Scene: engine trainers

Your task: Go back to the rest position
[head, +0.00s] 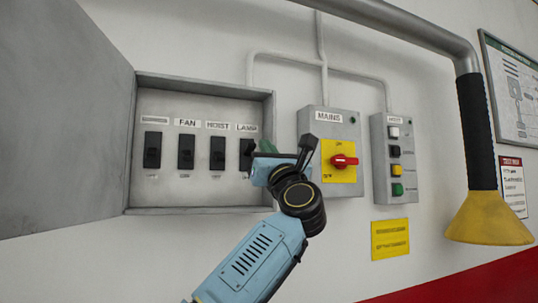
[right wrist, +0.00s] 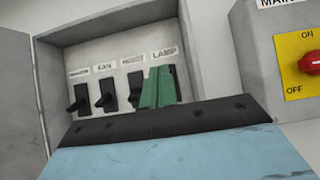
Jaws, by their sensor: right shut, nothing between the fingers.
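My right gripper (head: 262,150) is in front of the right end of the open switch box (head: 200,82), close to the LAMP switch (head: 246,154). Its green fingers (right wrist: 158,88) are shut with nothing between them. In the right wrist view they cover part of the LAMP switch; I cannot tell whether they touch it. The HOIST switch (head: 217,154), FAN switch (head: 186,152) and a leftmost switch (head: 152,150) stand in a row beside it. My left gripper is not in view.
The box's grey door (head: 65,120) hangs open at the left. Right of the box are the MAINS panel (head: 328,120) with a red handle (head: 344,161), a button box (head: 393,158) and a yellow funnel (head: 488,218) on a hose. Wall below the box is clear.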

